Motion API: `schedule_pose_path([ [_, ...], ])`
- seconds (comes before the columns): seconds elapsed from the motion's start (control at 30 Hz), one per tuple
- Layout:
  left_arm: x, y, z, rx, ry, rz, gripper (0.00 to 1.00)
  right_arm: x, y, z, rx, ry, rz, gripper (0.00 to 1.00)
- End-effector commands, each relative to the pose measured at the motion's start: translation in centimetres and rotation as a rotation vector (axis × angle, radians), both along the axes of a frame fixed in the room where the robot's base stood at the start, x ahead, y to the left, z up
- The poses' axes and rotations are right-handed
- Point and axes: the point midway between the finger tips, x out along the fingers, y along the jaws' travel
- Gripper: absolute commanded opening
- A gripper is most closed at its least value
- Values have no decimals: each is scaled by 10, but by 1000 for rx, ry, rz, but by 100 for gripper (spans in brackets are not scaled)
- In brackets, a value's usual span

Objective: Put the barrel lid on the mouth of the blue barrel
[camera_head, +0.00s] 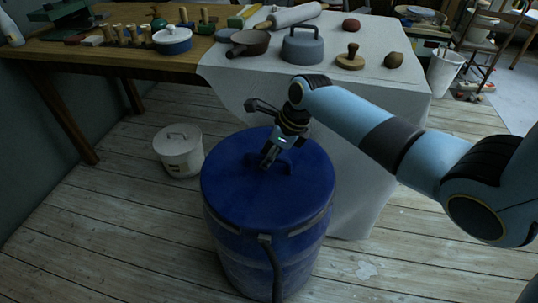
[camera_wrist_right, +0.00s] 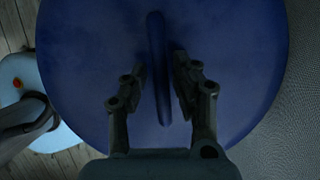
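The blue barrel (camera_head: 240,258) stands upright on the floor in front of the cloth-covered table. The round blue barrel lid (camera_head: 240,200) lies over its mouth and looks level; I cannot tell whether it is fully seated. The lid also fills most of the right wrist view (camera_wrist_right: 90,60). Its raised handle (camera_wrist_right: 158,60) runs between the fingers of my right gripper (camera_wrist_right: 160,83). The fingers are open, one on each side of the handle, with a visible gap on both sides. In the head view my right gripper (camera_head: 268,161) reaches down onto the lid's middle. My left gripper is not in view.
A white lidded bucket (camera_head: 180,150) stands on the floor left of the barrel. The table (camera_head: 215,75) behind holds a grey lidded pot (camera_head: 302,47), a brown pan (camera_head: 249,42) and a wooden stamp (camera_head: 350,59). The floor at the front left is clear.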

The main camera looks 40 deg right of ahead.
Motion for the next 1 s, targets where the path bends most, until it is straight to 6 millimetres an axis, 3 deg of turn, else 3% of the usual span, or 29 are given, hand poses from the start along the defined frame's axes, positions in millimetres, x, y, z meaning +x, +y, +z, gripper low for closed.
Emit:
schedule_pose_path([
  [0.37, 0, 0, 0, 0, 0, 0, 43, 0, 0, 4, 0, 0, 0, 35],
  [0.8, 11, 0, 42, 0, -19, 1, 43, -27, -21, 90, -2, -2, 1, 35],
  [1.0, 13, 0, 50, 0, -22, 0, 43, -36, -26, 111, -1, 1, 1, 35],
])
